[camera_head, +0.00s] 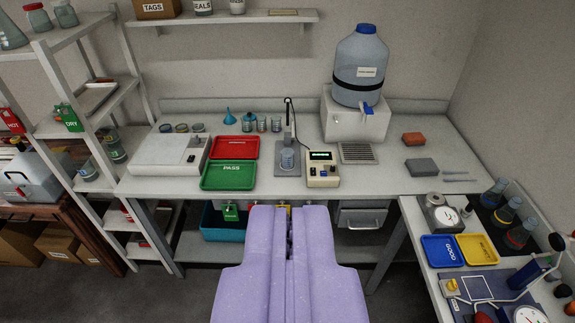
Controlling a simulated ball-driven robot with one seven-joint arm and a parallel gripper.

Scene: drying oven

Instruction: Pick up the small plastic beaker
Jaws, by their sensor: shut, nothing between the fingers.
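A small clear beaker (287,158) stands upright on the grey base of a probe stand (289,125) on the white bench. Several other small cups or beakers (262,124) stand in a row behind it, by the blue funnel. I cannot tell from this view which are plastic. My purple gripper (289,210) is at the lower middle, shut and empty. Its tips appear in front of the bench's front edge, below the beaker in the picture and apart from it.
A red tray (235,147) and green PASS tray (228,175) lie left of the stand. A meter box (322,169) stands close on its right. A large water carboy (361,70) is behind right. Shelving (95,100) is at left; a second bench with blue and yellow trays is at right.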

